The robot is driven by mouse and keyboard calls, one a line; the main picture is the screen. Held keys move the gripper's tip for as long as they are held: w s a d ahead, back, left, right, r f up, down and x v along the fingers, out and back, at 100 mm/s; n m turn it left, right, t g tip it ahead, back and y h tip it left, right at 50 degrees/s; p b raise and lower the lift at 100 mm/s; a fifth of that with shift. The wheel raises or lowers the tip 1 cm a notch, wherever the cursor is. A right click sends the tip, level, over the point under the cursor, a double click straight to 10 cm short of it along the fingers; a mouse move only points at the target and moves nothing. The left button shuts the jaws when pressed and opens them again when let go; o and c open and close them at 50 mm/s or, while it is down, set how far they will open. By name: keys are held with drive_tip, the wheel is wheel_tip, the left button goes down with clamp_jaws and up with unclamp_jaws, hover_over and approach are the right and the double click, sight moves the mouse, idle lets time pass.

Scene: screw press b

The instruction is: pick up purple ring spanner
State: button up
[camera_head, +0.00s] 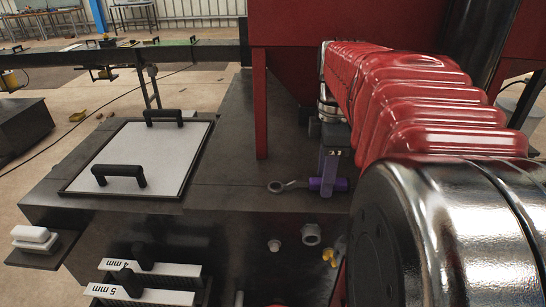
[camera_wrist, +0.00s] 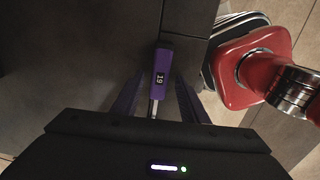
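The purple ring spanner lies flat on the dark bench top, its purple handle (camera_head: 341,184) to the right and its metal ring end (camera_head: 276,187) to the left. In the wrist view its handle (camera_wrist: 162,75) shows the number 19, and part of the metal shaft shows below it. The ring is hidden there by my gripper's body. My gripper (camera_head: 328,192) is over the handle, one dark finger covering part of it. In the wrist view my gripper (camera_wrist: 157,108) is open, its fingers on either side of the spanner with gaps between. Contact is not visible.
A white panel (camera_head: 140,158) with two black handles lies to the left on the bench (camera_head: 225,175). A red post (camera_head: 260,105) stands behind the spanner. Labelled black-handled drawers or tools (camera_head: 150,268) and round fittings (camera_head: 311,234) are at the front. Bench around the ring is clear.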

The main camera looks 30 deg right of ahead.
clamp_jaws()
drive_tip(key=shift+r, duration=0.1)
idle(0.4)
wheel_tip(320, 180, up, 10)
idle(0.6)
idle(0.4)
